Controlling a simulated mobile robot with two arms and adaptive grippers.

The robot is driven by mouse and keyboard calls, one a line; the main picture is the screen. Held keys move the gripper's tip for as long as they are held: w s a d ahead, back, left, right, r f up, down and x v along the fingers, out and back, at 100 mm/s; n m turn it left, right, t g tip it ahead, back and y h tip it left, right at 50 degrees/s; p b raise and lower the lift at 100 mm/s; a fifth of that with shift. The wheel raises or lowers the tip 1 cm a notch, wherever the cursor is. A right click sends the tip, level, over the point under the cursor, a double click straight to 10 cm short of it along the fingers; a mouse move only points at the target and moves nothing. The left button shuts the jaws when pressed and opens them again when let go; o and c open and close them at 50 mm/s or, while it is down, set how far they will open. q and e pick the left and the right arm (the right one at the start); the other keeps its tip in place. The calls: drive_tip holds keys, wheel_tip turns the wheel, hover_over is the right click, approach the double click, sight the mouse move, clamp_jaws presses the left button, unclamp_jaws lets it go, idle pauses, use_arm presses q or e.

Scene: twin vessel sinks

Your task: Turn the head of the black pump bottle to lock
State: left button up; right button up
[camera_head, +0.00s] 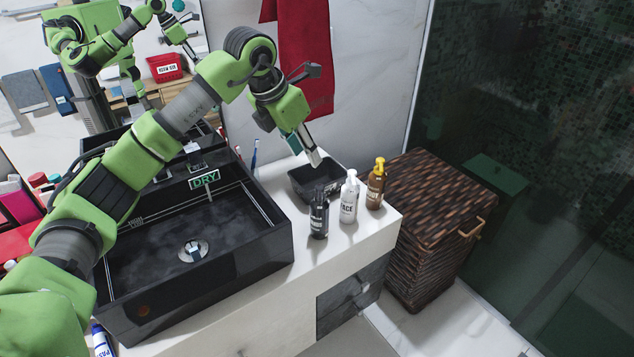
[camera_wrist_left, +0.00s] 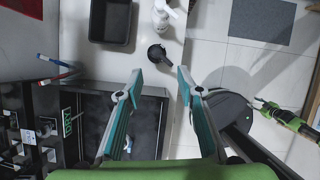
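The black pump bottle (camera_head: 319,216) stands upright on the white counter, nearest the sink in a row of pump bottles. From above it shows in the left wrist view (camera_wrist_left: 157,54), its nozzle pointing toward the lower right.
A white pump bottle (camera_head: 348,200) and an amber one (camera_head: 376,187) with a yellow pump stand beside it. A black tray (camera_head: 300,184) lies behind. The black sink (camera_head: 266,250) is left; a wicker hamper (camera_head: 433,210) is right, past the counter edge.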

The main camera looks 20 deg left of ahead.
sight(319, 186)
use_arm(q)
drive_tip(key=p+x, duration=0.1)
drive_tip(key=x, duration=0.3)
drive_tip(key=p+x, duration=0.1)
drive_tip(key=x, duration=0.4)
drive_tip(key=a+p+x, duration=0.1)
drive_tip(key=x, duration=0.3)
drive_tip(key=shift+f, duration=0.4)
